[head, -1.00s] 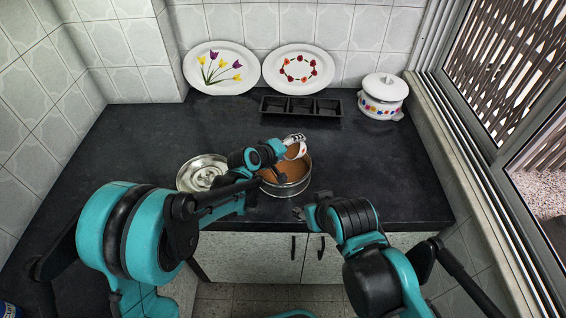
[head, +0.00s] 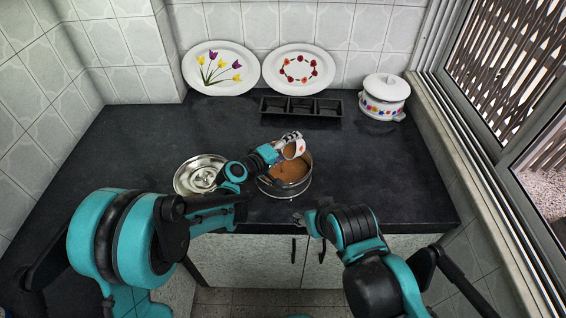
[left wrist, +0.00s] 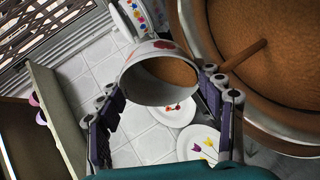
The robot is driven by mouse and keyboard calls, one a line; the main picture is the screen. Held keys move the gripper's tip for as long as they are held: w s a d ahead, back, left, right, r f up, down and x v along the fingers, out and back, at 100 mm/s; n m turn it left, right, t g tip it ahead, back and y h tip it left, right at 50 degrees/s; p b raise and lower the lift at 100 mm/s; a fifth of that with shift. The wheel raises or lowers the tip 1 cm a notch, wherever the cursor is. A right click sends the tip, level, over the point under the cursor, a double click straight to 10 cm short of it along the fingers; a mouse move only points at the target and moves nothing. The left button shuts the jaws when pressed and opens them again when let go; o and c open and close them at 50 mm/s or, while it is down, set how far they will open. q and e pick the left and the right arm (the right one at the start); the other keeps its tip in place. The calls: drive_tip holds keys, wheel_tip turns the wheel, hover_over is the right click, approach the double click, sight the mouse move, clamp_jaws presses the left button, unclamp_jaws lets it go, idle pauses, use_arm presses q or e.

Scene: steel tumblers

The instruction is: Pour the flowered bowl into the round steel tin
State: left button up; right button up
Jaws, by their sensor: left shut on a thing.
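The small white flowered bowl (head: 299,150) is held tilted above the round steel tin (head: 288,192). My left gripper (head: 284,146) is shut on its sides. In the left wrist view the bowl (left wrist: 140,90) sits between the two fingers (left wrist: 165,100), with brown contents inside. A thin brown streak runs from near its rim to the brown contents of the tin (left wrist: 205,75); I cannot tell for certain whether it is a falling stream. The tin holds a wide brown layer. My right gripper (head: 299,216) is near the counter's front edge, empty as far as I see.
A shiny steel lid or dish (head: 185,180) lies left of the tin. A black three-part tray (head: 301,115) is behind it. Two flowered plates (head: 221,90) (head: 299,91) lean on the tiled wall. A lidded white pot (head: 383,106) stands back right. The counter's right side is clear.

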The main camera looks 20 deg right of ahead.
use_arm(q)
drive_tip(key=shift+a+n+t+h+b, duration=0.35)
drive_tip(key=shift+h+b, duration=0.45)
drive_tip(key=shift+b, duration=0.45)
drive_tip(key=shift+a+t+h, duration=0.1)
drive_tip(key=shift+t+h, duration=0.15)
drive_tip(key=shift+h, duration=0.05)
drive_tip(key=shift+s+r, duration=0.1)
drive_tip(key=shift+r, duration=0.15)
drive_tip(key=shift+d, duration=0.2)
drive_tip(key=g+y+p, duration=0.1)
drive_tip(key=p, duration=0.1)
drive_tip(key=d+m+y+p, duration=0.1)
drive_tip(key=y+p, duration=0.1)
drive_tip(key=shift+g+p, duration=0.3)
drive_tip(key=shift+g, duration=0.1)
drive_tip(key=y+p, duration=0.2)
drive_tip(key=d+f+m+g+y+p, duration=0.1)
drive_tip(key=shift+w, duration=0.25)
drive_tip(key=w+d+r+m+g+y+p, duration=0.1)
drive_tip(key=d+g+y+p, duration=0.1)
drive_tip(key=d+y+p, duration=0.4)
drive_tip(key=shift+w+d+m+y, duration=0.35)
drive_tip(key=shift+d+y, duration=0.45)
drive_tip(key=shift+y, duration=0.3)
drive_tip(key=shift+r, duration=0.1)
drive_tip(key=shift+s, duration=0.1)
